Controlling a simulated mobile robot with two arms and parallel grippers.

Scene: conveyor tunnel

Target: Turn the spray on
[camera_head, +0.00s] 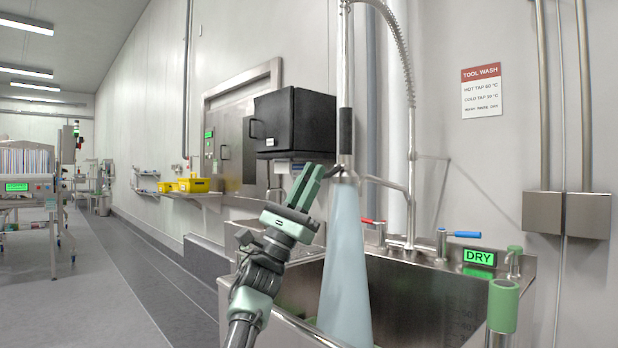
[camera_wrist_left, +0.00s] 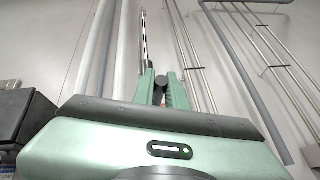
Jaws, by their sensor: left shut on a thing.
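The spray hangs from a coiled chrome hose (camera_head: 400,50) over the sink, with a dark grip (camera_head: 345,130) on its upright pipe. A pale blue cone of water (camera_head: 345,270) comes from its head into the sink (camera_head: 425,295). My left gripper (camera_head: 308,180) is just left of the spray head, fingers pointing up. In the left wrist view its fingers (camera_wrist_left: 161,88) are shut on a dark round piece (camera_wrist_left: 161,81), which looks like the spray's trigger. The head view does not show this contact clearly. My right gripper is not in view.
A red-handled tap (camera_head: 372,221) and a blue-handled tap (camera_head: 460,234) stand at the sink's back. A lit green sign (camera_head: 480,258) reads DRY. A black box (camera_head: 295,120) is on the wall behind the gripper. Open floor lies at left.

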